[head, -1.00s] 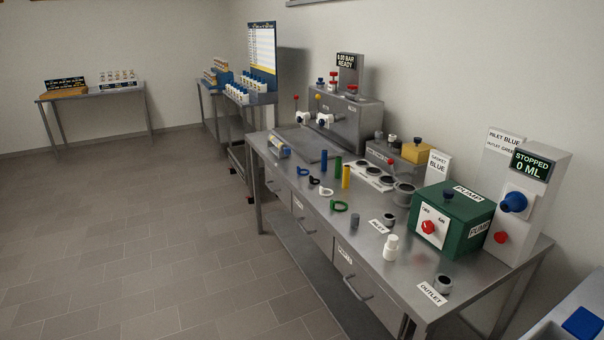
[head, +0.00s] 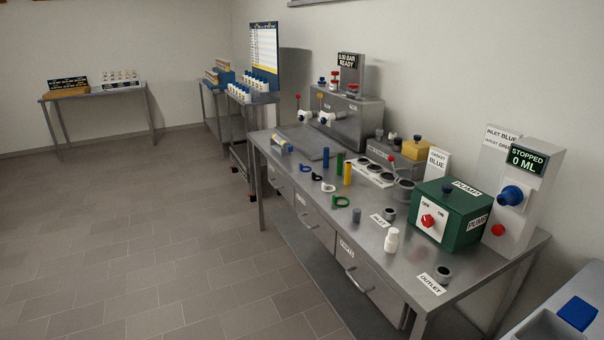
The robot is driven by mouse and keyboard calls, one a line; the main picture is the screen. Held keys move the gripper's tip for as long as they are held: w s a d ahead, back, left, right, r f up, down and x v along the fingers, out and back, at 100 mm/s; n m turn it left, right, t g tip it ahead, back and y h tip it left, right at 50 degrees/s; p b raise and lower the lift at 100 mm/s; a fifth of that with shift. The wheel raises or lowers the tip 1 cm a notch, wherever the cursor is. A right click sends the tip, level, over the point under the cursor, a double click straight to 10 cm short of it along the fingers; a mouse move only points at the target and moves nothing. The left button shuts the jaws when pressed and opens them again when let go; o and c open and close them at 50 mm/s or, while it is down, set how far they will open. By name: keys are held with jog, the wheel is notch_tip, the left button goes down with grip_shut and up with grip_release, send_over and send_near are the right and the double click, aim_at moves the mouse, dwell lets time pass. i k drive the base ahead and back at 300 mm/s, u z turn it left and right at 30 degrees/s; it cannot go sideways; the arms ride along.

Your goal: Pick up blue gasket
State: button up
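Small ring-shaped gaskets with tabs lie in a row on the steel bench (head: 300,205). The one that looks dark blue (head: 303,168) is the farthest back, near the bench's front edge. Beside it, nearer to me, are a black gasket (head: 316,177), a white gasket (head: 327,188) and a green gasket (head: 341,202). At this size the blue and black ones are hard to tell apart. A white sign reading "GASKET BLUE" (head: 437,161) stands toward the back of the bench. My gripper is not in view.
Blue (head: 326,162), green (head: 339,163) and yellow (head: 347,174) cylinders stand behind the gaskets. A grey cylinder (head: 357,215) and white bottle (head: 391,240) stand nearer me. The tiled floor (head: 150,240) left of the bench is clear.

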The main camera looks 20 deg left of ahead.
aim_at(301, 166)
jog(key=k, duration=0.55)
jog(key=u, duration=0.4)
jog(key=i, duration=1.3)
jog(key=u, duration=0.75)
jog(key=i, duration=0.75)
jog(key=u, duration=0.45)
jog(key=i, duration=1.3)
jog(key=u, duration=0.1)
